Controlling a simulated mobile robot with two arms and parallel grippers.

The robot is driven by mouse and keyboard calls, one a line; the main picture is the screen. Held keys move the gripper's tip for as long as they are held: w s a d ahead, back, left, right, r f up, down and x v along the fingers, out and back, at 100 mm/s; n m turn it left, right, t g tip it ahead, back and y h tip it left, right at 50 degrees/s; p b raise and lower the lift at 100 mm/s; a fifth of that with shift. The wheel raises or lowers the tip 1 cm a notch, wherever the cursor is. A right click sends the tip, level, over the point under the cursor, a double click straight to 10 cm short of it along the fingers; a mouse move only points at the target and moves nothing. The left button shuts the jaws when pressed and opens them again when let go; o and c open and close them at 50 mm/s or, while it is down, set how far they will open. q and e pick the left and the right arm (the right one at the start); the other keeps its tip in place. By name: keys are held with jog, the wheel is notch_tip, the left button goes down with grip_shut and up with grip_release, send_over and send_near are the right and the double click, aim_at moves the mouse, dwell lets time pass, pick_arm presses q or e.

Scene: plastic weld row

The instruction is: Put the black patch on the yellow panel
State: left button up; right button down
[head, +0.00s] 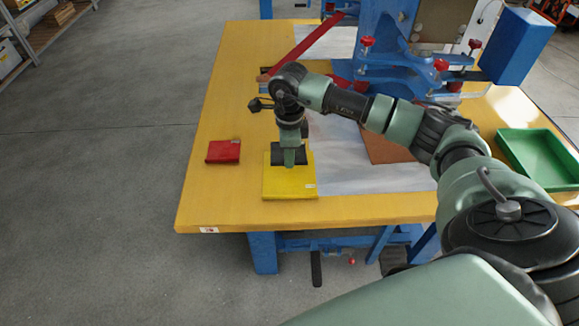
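The yellow panel (290,188) lies on the table near its front left part. The black patch (276,157) shows on or just above the far part of the panel, partly hidden by my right gripper (289,161). I cannot tell whether the patch touches the panel. My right gripper points down over the patch, its fingertips at or just above it. Whether its fingers are closed on the patch cannot be made out from this angle. My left gripper is not in view.
A red piece (223,151) lies left of the panel on the yellow-brown table (215,194). A green tray (540,156) stands at the right, and a blue machine (380,45) at the back. A brown sheet (384,148) lies on the grey mat (345,180). The table's front left is clear.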

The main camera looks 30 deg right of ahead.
aim_at(290, 177)
notch_tip(290, 177, down, 4)
jog(key=shift+f, duration=0.1)
jog(key=shift+f, duration=0.2)
jog(key=c, duration=1.6)
grip_release()
jog(key=shift+c, duration=0.2)
jog(key=shift+r, duration=0.1)
jog(key=shift+r, duration=0.2)
notch_tip(290, 177, up, 12)
jog(key=shift+f+b, duration=0.1)
jog(key=shift+b, duration=0.5)
